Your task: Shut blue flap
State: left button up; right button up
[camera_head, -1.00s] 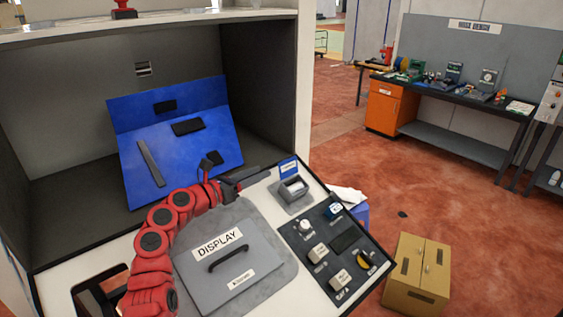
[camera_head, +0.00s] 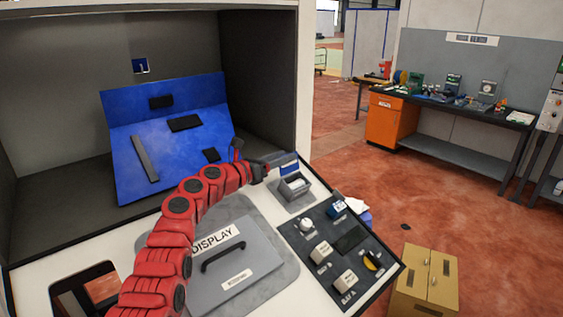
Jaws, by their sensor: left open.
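The blue flap (camera_head: 289,169) stands raised at the back of a small grey box (camera_head: 294,186) on the white counter. The box's top is open and something pale shows inside. My left gripper (camera_head: 284,157) is at the end of the red arm reaching in from the lower left. Its dark fingers are open, close behind and to the left of the flap's upper edge. I cannot tell whether they touch it. The flap partly hides the fingers. My right gripper is out of view.
A grey display lid (camera_head: 235,268) with a black handle lies in front. A dark control panel (camera_head: 340,250) with knobs and buttons is at the right. A large blue tilted board (camera_head: 170,140) stands in the recess behind.

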pick_arm(q)
jog(key=shift+c, duration=0.2)
grip_shut()
jog(key=shift+s+d+m, duration=0.1)
jog(key=shift+m, duration=0.3)
dwell(0.4)
jog(key=shift+s+d+r+m, duration=0.2)
jog(key=shift+s+m, duration=0.1)
jog(key=shift+m, duration=0.5)
jog(key=shift+s+d+f+m+b, duration=0.1)
jog(key=shift+s+d+m+b, duration=0.15)
jog(key=shift+m, duration=0.5)
jog(key=shift+s+d+r+m+b, duration=0.1)
jog(key=shift+s+d+m+b, duration=0.15)
jog(key=shift+m, duration=0.55)
jog(key=shift+s+d+f+m+b, duration=0.15)
jog(key=shift+s+m, duration=0.2)
jog(key=shift+m, duration=0.4)
jog(key=shift+o, duration=0.2)
grip_release()
